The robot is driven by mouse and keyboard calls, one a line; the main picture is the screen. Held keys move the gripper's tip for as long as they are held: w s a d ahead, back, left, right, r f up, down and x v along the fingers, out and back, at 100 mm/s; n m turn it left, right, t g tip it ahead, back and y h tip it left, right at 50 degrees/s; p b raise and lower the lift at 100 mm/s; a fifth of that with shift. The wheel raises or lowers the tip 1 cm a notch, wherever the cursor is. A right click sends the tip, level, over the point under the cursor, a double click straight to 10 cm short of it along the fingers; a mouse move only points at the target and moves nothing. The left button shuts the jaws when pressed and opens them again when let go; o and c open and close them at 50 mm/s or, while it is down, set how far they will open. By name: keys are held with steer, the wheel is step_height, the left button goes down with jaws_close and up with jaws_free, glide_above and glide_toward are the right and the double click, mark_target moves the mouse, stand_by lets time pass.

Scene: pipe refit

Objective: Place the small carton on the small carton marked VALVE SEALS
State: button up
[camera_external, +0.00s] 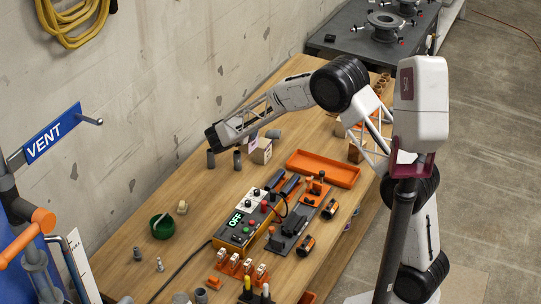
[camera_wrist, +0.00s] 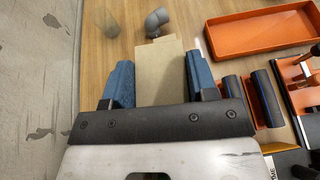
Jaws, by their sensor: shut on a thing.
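My gripper (camera_wrist: 160,80) has blue fingers on both sides of a plain tan small carton (camera_wrist: 158,72) in the wrist view, and is shut on it. A tan edge shows just beyond the carton's far end; I cannot tell whether it belongs to a second carton. In the external view a pale small carton (camera_external: 262,153) stands on the wooden table below my wrist, toward the wall side. My fingers and the grip are mostly hidden there by my arm. I cannot read VALVE SEALS on any carton, nor tell whether the held carton touches another.
A grey pipe elbow (camera_wrist: 157,21) lies just beyond the carton. An orange tray (camera_external: 323,168) lies to the right. Dark upright cylinders (camera_external: 237,160) stand nearby. A control box with an OFF display (camera_external: 240,227) and a green bowl (camera_external: 162,226) are nearer the front.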

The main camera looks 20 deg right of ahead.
steer(key=w+d+r, duration=0.1)
steer(key=d, duration=1)
steer(key=w+d+r, duration=0.1)
steer(key=w+d, duration=0.1)
steer(key=d, duration=0.9)
steer(key=s+d, duration=0.2)
steer(key=d, duration=0.9)
steer(key=s+d+n, duration=0.1)
steer(key=s+d, duration=0.2)
steer(key=d, duration=0.7)
steer(key=shift+s+d+t+y, duration=0.35)
steer(key=shift+d+t+y, duration=0.05)
steer(key=shift+w+f, duration=0.15)
steer(key=w+d+f, duration=0.1)
steer(key=w, duration=1.3)
steer(key=shift+w+d+f, duration=0.15)
steer(key=shift+w+d, duration=0.25)
steer(key=shift+w+f, duration=0.2)
steer(key=shift+f, duration=0.7)
steer(key=shift+w+f, duration=0.2)
steer(key=shift+f, duration=0.7)
